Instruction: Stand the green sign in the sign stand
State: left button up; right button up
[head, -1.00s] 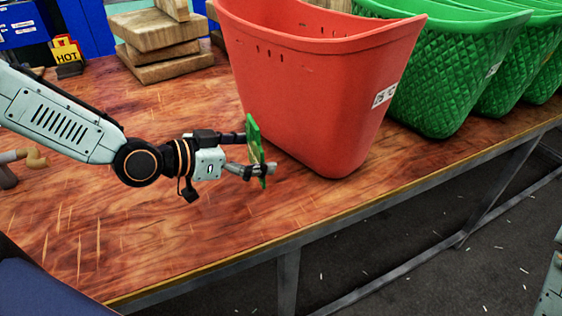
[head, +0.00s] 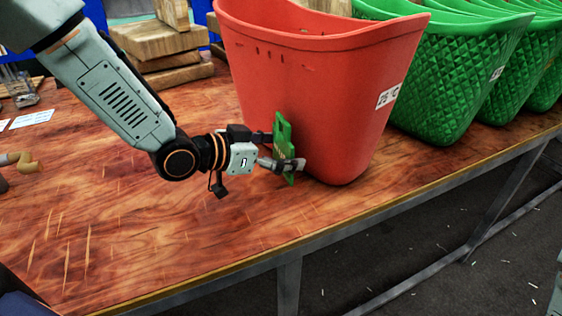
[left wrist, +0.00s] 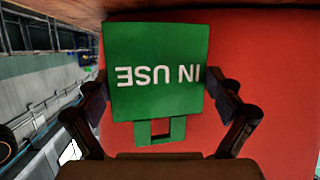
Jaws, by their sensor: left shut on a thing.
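The green sign (head: 281,130) is held upright in my left gripper (head: 284,150), in front of the red bin. In the left wrist view the sign (left wrist: 158,45) reads "IN USE" upside down, and its tab with a square hole points down in that picture. The two fingers of my left gripper (left wrist: 160,100) are shut on its side edges. I cannot make out a sign stand for certain; a small metallic thing (head: 20,86) at the far left is too small to identify. My right gripper is not in view.
The red bin (head: 310,80) stands close behind the sign; I cannot tell if they touch. Green bins (head: 430,85) stand to its right. Wooden blocks (head: 160,42) are stacked at the back. White papers (head: 32,119) lie at left. The front left tabletop (head: 130,240) is clear.

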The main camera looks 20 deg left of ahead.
pick_arm(q)
notch_tip(320, 180, down, 3)
jog(key=shift+r+b, duration=0.15)
jog(key=shift+b, duration=0.3)
jog(key=shift+w, duration=0.15)
jog(key=shift+s, duration=0.2)
jog(key=o, duration=0.8)
jog(key=shift+w+f, duration=0.15)
jog(key=shift+f, duration=0.05)
jog(key=shift+o, duration=0.2)
jog(key=shift+r, duration=0.15)
